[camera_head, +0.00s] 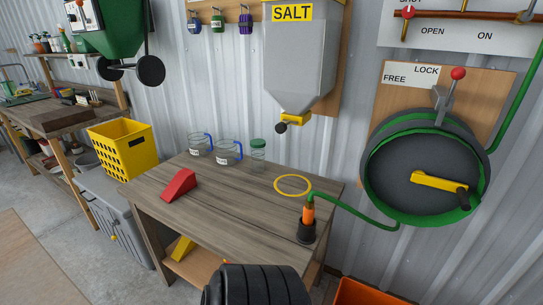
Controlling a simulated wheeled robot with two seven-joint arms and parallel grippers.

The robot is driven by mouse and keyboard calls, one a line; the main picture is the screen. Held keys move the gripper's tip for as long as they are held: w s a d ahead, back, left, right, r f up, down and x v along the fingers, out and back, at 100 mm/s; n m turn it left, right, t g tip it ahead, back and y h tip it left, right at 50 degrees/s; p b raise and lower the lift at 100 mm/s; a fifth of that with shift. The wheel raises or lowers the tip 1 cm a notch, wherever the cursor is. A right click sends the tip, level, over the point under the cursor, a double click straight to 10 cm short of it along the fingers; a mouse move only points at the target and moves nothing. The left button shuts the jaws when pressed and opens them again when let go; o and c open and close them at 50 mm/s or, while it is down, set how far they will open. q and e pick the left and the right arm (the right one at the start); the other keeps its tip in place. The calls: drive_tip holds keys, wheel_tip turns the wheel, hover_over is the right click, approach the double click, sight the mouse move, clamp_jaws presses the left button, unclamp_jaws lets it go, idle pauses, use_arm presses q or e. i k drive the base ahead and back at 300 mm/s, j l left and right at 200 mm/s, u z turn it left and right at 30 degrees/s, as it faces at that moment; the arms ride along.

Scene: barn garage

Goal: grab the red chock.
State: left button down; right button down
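The red chock (178,184) is a wedge lying on the left part of the wooden workbench (226,200), near its left edge. Its bench top is clear around it, and nothing covers it from this view. Neither of my grippers is in the head view.
Two clear jugs (228,152) and a green-lidded jar (258,155) stand at the bench's back. A yellow ring (293,185) and a hose nozzle in a black holder (306,228) are at the right. A black ribbed object (257,286) is in front. A yellow basket (121,149) stands left.

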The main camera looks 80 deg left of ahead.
sight(184, 181)
drive_tip(key=u, duration=3.35)
